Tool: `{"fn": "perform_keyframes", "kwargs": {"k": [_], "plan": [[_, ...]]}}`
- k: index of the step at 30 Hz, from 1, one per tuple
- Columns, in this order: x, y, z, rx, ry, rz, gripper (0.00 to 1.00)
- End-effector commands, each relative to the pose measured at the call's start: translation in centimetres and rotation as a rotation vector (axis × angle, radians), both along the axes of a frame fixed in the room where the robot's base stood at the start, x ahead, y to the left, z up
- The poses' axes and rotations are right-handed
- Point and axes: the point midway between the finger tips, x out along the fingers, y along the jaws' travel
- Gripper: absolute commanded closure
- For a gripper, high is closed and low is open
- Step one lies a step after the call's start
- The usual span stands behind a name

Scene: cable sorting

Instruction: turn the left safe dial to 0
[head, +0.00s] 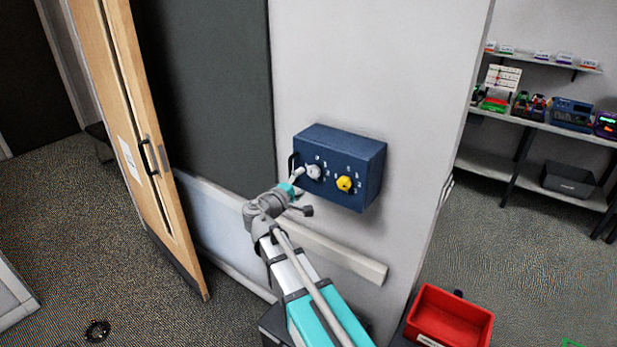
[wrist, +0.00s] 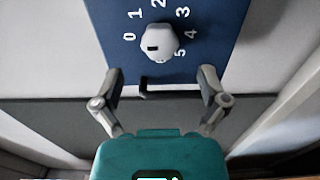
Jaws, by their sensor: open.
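A dark blue safe (head: 335,147) is mounted on the pale wall. Its left dial (head: 314,171) is white and its right dial (head: 344,184) is yellow. In the wrist view the white dial (wrist: 151,40) sits amid printed numbers 0 to 5, with 0 at its left. A dark mark shows on the knob's face, but I cannot tell for sure which number it indicates. My gripper (wrist: 160,74) is open and empty, its fingers apart and short of the white dial. In the head view my gripper (head: 297,184) is just left of and below that dial.
A black handle (head: 292,166) is on the safe's left side. A wooden door (head: 140,130) stands at left. A red bin (head: 449,317) is below right. Shelves (head: 545,124) with devices stand at the far right. Open carpet lies at left.

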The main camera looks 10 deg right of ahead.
Motion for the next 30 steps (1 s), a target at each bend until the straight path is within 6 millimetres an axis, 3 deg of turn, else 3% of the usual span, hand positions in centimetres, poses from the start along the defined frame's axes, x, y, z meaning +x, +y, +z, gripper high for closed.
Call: {"fn": "perform_keyframes", "kwargs": {"k": [12, 30], "plan": [[-3.6, 3.5, 0.0, 0.000, 0.000, 0.000, 0.07], [-4.0, 3.8, -0.1, 0.005, 0.002, -0.003, 0.07]]}}
